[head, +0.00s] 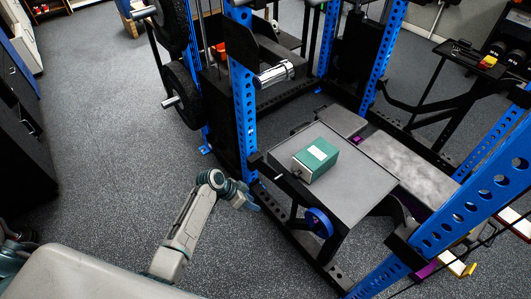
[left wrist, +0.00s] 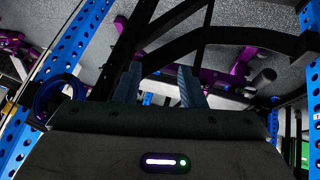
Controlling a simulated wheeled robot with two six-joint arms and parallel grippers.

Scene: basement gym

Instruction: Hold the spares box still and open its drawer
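The spares box (head: 316,160) is a green box with a pale label on top. It sits on a grey tabletop inside the blue rack. Its near left face is greyer, with a small dark spot that may be a drawer handle; the drawer looks shut. My left gripper (head: 249,204) is left of and nearer than the tabletop, apart from the box. In the left wrist view its two fingers (left wrist: 160,86) stand apart with nothing between them, facing the rack's frame. My right gripper is not in view.
The grey tabletop (head: 376,188) has bare room around the box. Blue rack posts (head: 244,105) stand left of it and at the right. A chrome cylinder (head: 274,74) sticks out behind. Weight plates (head: 183,95) hang at the left. The floor (head: 110,130) at left is clear.

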